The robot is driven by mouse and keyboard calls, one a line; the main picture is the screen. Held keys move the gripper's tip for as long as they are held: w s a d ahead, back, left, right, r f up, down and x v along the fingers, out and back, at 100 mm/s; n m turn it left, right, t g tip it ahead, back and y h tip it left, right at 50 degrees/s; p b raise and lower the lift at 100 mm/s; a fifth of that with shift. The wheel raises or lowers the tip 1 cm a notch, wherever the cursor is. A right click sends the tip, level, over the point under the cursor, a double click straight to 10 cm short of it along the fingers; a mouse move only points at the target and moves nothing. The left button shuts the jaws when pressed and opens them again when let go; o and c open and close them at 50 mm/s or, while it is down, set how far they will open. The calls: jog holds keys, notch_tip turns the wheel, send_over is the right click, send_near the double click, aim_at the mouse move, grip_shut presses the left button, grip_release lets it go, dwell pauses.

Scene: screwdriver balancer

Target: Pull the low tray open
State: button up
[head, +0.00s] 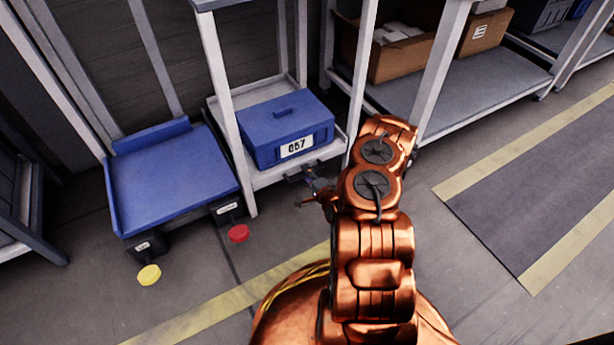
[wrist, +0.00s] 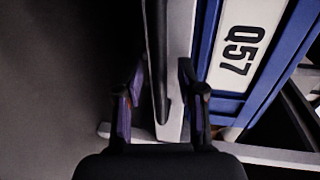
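The low tray (head: 262,181) is a pale, shallow platform between grey posts, with a blue box (head: 288,130) labelled Q57 on it. A dark handle (head: 293,179) runs along the tray's front edge; in the wrist view the dark bar (wrist: 155,60) stands upright in the picture beside the pale edge. My gripper (head: 312,184) is at the tray's front, near the handle. In the wrist view my gripper (wrist: 161,100) has its two fingers apart, with the bar's end lying between them in the picture. I cannot tell whether they touch it.
A blue platform (head: 165,175) with a yellow disc (head: 149,275) and a red disc (head: 238,233) at its front stands left. A shelf with a cardboard box (head: 405,55) stands right. The floor in front has yellow stripes and looks clear.

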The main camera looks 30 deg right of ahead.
jog(key=shift+w, duration=0.1)
grip_shut()
dwell(0.3)
dwell(0.4)
